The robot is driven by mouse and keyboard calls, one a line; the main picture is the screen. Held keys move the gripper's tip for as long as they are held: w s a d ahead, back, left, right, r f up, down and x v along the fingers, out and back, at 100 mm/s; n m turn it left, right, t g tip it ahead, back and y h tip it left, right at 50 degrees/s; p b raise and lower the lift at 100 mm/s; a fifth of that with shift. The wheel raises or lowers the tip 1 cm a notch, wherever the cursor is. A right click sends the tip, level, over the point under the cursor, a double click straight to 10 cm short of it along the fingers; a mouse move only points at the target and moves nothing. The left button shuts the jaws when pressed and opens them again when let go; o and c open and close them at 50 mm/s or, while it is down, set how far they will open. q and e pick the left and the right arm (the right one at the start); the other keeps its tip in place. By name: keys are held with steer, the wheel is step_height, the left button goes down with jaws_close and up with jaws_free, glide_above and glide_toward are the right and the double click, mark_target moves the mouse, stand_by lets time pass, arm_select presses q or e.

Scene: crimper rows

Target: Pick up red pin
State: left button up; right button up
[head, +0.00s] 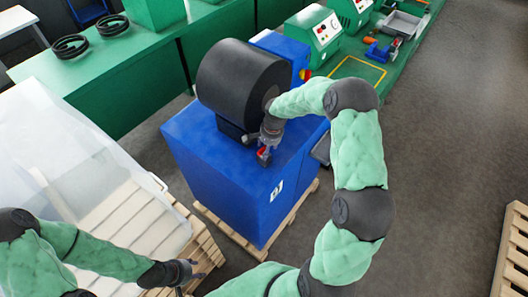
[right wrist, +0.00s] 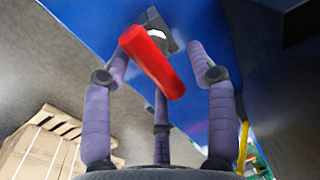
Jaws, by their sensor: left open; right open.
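The red pin (right wrist: 150,60) is a short red cylinder, tilted in the right wrist view, with a dark and light fitting behind its upper end. In the head view a bit of it shows (head: 263,151) at the front of the blue machine. My right gripper (right wrist: 158,72) is open, its purple-grey fingers spread around the pin; I see gaps between pin and side fingers. In the head view the right gripper (head: 266,148) is small and partly covers the pin. My left gripper (head: 190,270) is open and empty at the lower left, far from the pin.
The blue machine (head: 215,165) with a large black drum (head: 240,82) stands on a wooden pallet (head: 255,245). A translucent white bin (head: 70,150) is at left. Green benches (head: 125,85) run behind. Another pallet (head: 512,260) lies at far right. Grey floor at right is free.

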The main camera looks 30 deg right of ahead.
jaws_close()
